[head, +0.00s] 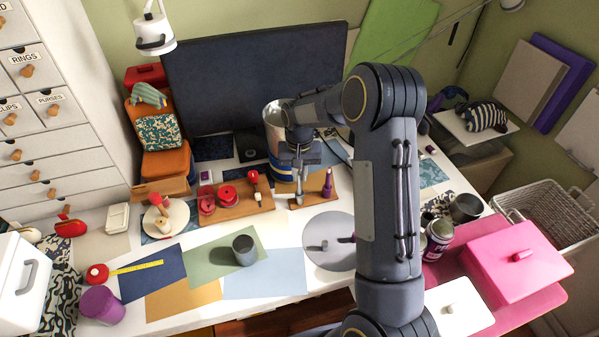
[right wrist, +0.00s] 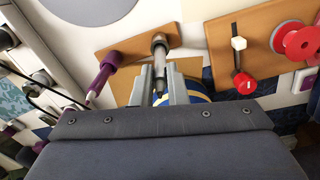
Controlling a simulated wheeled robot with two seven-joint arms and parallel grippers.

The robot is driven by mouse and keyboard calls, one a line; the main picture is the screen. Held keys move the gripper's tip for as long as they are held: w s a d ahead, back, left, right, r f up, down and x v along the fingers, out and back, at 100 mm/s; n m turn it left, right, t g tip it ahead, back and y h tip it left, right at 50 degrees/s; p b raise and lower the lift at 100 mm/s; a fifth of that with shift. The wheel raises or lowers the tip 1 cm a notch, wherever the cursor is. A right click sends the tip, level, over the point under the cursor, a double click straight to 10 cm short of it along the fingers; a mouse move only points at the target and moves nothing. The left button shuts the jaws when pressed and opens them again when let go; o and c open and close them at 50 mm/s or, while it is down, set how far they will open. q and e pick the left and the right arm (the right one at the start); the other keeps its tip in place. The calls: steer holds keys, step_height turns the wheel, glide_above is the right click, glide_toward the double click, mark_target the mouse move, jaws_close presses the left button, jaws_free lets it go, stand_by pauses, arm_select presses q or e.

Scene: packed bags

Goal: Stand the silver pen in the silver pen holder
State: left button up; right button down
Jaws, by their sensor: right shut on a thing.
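The silver pen (head: 299,187) is between the fingers of my right gripper (head: 300,164), which is shut on it above a small wooden board (head: 312,194) at the back of the desk. In the right wrist view the pen (right wrist: 159,47) shows between the two fingers (right wrist: 162,82). I cannot tell whether its lower end still touches the board. A grey metallic cup (head: 245,250), seemingly the silver pen holder, stands upright on a green sheet, nearer the desk's front and left of the gripper. My left gripper is not in view.
A purple pen (head: 327,184) stands on the same board, close to the right of my gripper. A board with red items (head: 235,200) lies to the left. Coloured sheets (head: 265,274) around the cup are mostly clear.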

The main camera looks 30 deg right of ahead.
steer(key=shift+f+b, duration=0.85)
steer(key=shift+f, duration=0.35)
steer(key=c, duration=1.4)
jaws_free()
steer(key=shift+o, duration=0.2)
steer(key=shift+r, duration=3.9)
